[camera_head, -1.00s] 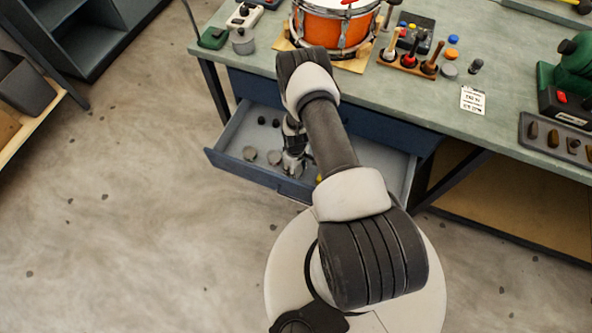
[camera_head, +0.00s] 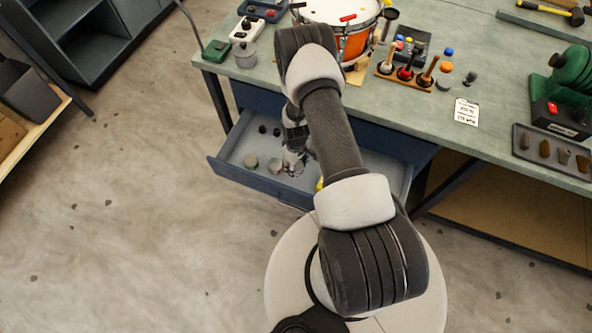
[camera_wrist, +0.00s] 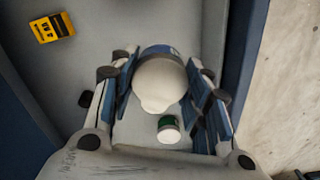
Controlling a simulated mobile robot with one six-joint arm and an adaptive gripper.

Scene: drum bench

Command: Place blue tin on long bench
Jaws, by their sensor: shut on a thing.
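A blue tin with a pale rounded top (camera_wrist: 158,82) is between the fingers of my gripper (camera_wrist: 165,100) in the wrist view. A strip of its blue side shows at the far edge. The fingers are shut on it. In the head view my gripper (camera_head: 294,160) is over the open drawer (camera_head: 228,168) below the bench, and the held tin is hard to make out. The long bench (camera_head: 430,118) has a grey-green top, above and behind my gripper.
The drawer holds round tins (camera_head: 251,161), a green-and-white tin (camera_wrist: 168,128) and a yellow box (camera_wrist: 52,27). On the bench are an orange drum (camera_head: 357,44), a tool rack (camera_head: 405,77), a white card (camera_head: 467,112) and a dark tray (camera_head: 552,151). Bare bench top shows near the front edge.

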